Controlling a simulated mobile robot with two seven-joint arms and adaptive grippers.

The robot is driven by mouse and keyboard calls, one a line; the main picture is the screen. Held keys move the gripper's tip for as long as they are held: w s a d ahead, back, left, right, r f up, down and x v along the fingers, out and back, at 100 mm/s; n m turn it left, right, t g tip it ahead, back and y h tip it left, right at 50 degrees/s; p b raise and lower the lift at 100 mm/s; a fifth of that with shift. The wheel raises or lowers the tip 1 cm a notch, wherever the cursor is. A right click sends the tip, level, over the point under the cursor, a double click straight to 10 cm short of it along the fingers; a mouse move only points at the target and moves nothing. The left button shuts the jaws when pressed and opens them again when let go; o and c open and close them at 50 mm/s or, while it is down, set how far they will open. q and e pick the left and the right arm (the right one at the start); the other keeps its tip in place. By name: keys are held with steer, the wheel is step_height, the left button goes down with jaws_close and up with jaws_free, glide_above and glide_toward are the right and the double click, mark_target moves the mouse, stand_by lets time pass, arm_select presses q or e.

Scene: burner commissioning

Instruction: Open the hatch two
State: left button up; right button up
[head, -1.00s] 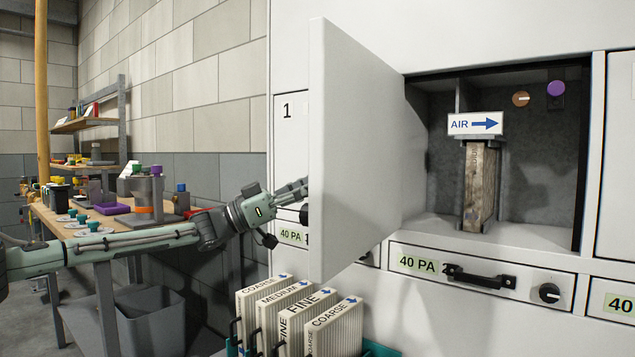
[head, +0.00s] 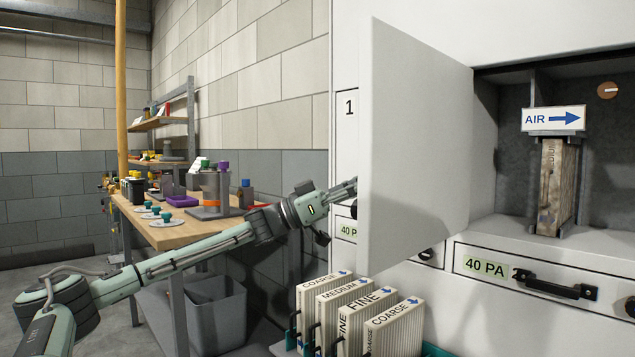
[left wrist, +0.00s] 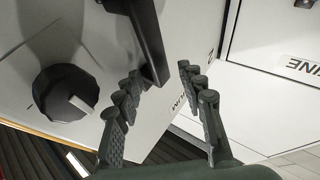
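The hatch door (head: 415,150) stands swung outward at the left side of an open compartment (head: 610,180); its number is not visible. Inside stands a dirty filter (head: 556,185) under an AIR arrow sign (head: 553,119). My left gripper (head: 350,188) is at the door's outer side, its tips partly hidden by the door's free edge. In the left wrist view my left gripper (left wrist: 160,85) has its fingers spread. The end of a black handle (left wrist: 150,45) lies between the fingertips, with no clear grip on it. A black knob (left wrist: 66,92) is beside it. My right gripper is not in view.
A panel marked 1 (head: 348,130) is behind the door. Several labelled filters (head: 350,315) stand in a rack below the door. A drawer marked 40 PA (head: 530,280) lies under the compartment. A workbench (head: 185,232) and a grey bin (head: 215,312) are at left.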

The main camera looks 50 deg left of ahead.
arm_select(q)
steer(key=s+a, duration=0.6)
steer(key=s, duration=0.2)
steer(key=shift+s+a+f, duration=0.15)
steer(key=shift+s+a, duration=0.2)
